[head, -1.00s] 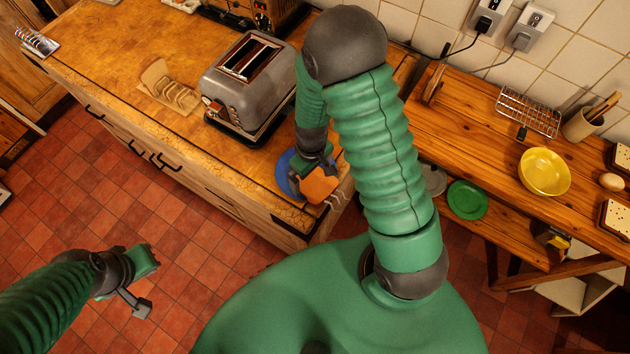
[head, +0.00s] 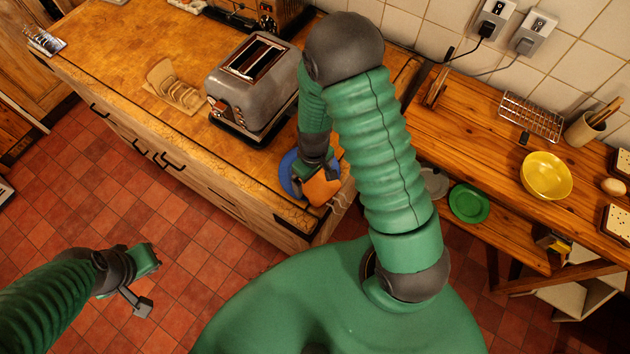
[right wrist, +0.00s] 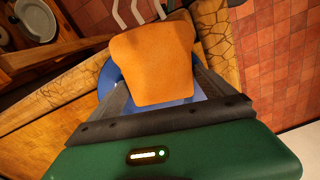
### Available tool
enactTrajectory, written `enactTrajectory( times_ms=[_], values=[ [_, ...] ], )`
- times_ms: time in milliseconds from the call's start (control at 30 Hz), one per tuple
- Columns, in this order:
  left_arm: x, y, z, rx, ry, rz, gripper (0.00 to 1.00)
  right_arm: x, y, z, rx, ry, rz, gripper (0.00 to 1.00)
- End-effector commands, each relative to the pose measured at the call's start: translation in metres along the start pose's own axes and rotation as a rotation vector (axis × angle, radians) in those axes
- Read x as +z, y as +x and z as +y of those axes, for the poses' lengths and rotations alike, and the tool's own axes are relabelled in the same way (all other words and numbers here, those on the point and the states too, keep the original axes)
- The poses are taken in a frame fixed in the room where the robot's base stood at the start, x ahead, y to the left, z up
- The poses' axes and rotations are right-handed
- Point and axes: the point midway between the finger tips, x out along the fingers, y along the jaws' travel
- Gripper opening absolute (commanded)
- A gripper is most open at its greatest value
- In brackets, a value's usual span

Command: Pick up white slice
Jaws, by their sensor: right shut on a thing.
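My right gripper (head: 316,180) is at the front right corner of the wooden counter, over a blue plate (head: 287,170). It is shut on a bread slice (head: 323,189), which looks orange-brown rather than white. In the right wrist view the slice (right wrist: 155,62) stands between the fingers and hides the middle of the blue plate (right wrist: 106,78). I cannot tell whether the slice still touches the plate. My left gripper (head: 148,281) is open and empty above the tiled floor at lower left.
A grey toaster (head: 250,95) stands on the counter just left of my right arm. A wooden rack (head: 176,88) is farther left. The side shelf holds a yellow bowl (head: 546,178), with a green plate (head: 469,204) on the level below. The counter's front middle is clear.

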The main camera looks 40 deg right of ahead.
Motion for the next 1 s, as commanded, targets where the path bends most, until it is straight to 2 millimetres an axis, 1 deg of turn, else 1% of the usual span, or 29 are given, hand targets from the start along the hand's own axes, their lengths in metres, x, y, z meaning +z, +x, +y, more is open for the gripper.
enactTrajectory(
  times_ms=[33, 167, 267, 367, 567, 800, 900, 1000],
  values=[
    [0.001, 0.002, 0.0, 0.0, 0.0, 0.0, 0.0, 0.005, 0.004, 0.0, -0.002, 0.001, -0.011, 0.48],
    [0.001, 0.004, 0.0, 0.0, 0.0, 0.0, 0.0, 0.004, -0.004, 0.001, -0.001, 0.0, -0.009, 0.48],
    [0.002, 0.006, 0.0, 0.0, 0.0, 0.0, 0.0, 0.003, -0.015, 0.0, 0.0, 0.0, -0.006, 0.48],
    [0.002, 0.009, 0.0, 0.0, 0.0, 0.0, 0.0, 0.002, -0.032, -0.001, 0.002, 0.0, -0.002, 0.48],
    [0.004, 0.018, 0.0, 0.0, 0.0, 0.0, 0.0, 0.023, -0.035, -0.042, 0.001, -0.006, -0.004, 0.48],
    [0.006, 0.025, 0.0, 0.0, 0.0, 0.0, 0.0, 0.054, -0.042, -0.103, 0.001, -0.009, -0.003, 0.48],
    [0.006, 0.026, 0.0, 0.0, 0.0, 0.0, 0.0, 0.064, -0.044, -0.123, 0.001, -0.007, -0.003, 0.48],
    [0.005, 0.02, 0.0, 0.0, 0.0, 0.0, 0.0, 0.071, -0.048, -0.136, 0.001, -0.004, -0.004, 0.48]
  ],
)
